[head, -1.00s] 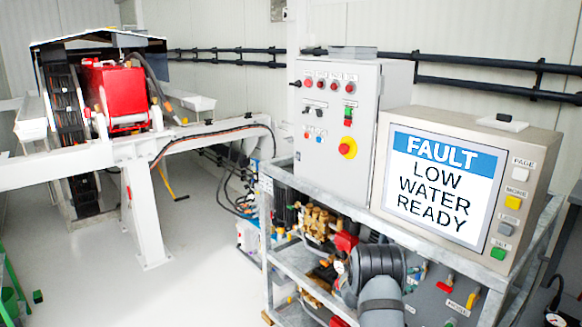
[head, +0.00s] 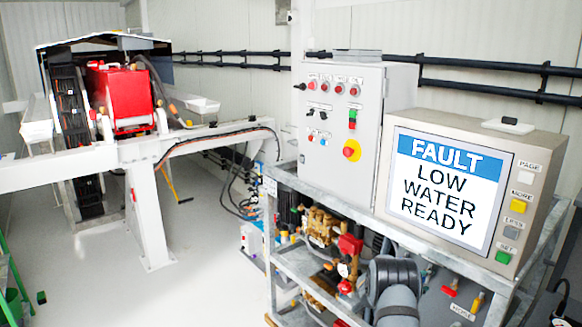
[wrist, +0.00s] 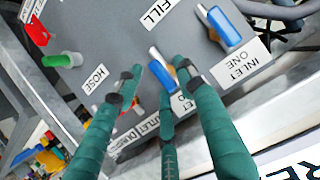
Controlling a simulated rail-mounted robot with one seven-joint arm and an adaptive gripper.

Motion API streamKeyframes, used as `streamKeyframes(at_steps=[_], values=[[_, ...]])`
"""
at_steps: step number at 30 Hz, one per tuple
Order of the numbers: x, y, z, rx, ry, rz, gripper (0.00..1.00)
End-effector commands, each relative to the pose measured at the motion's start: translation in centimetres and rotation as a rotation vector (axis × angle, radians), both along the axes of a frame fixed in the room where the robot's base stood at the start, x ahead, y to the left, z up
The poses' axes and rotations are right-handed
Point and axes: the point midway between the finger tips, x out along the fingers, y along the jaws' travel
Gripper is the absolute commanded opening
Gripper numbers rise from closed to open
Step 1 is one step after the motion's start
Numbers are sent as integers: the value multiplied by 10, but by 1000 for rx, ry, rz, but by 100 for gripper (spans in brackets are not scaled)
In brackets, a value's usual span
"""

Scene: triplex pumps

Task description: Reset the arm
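My gripper (wrist: 160,82) shows in the wrist view with three green fingers with dark tips. The fingers are apart, and nothing is clearly gripped. A blue-handled valve (wrist: 160,74) lies just beyond and between the tips; I cannot tell whether they touch it. The handle stands over a grey panel (wrist: 110,40) with labels for fill, hose, outlet and inlet one. In the head view, my grey arm (head: 395,283) is low in front of the pump frame, and the gripper itself is hidden.
Another blue handle (wrist: 223,27), a green knob (wrist: 62,60) and a red knob (wrist: 37,32) stand near the fingers. A galvanised frame (head: 330,205) carries a control cabinet (head: 338,130) and a screen (head: 445,185) reading "FAULT LOW WATER READY". The floor (head: 205,260) at left is open.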

Motion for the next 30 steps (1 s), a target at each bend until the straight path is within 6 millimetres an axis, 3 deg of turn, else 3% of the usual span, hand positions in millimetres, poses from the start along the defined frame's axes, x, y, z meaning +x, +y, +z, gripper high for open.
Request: streamKeyframes(at_steps=[18,30], values=[[-67,86,46,-9,10,2,39],[-17,22,12,-9,9,-1,39]])
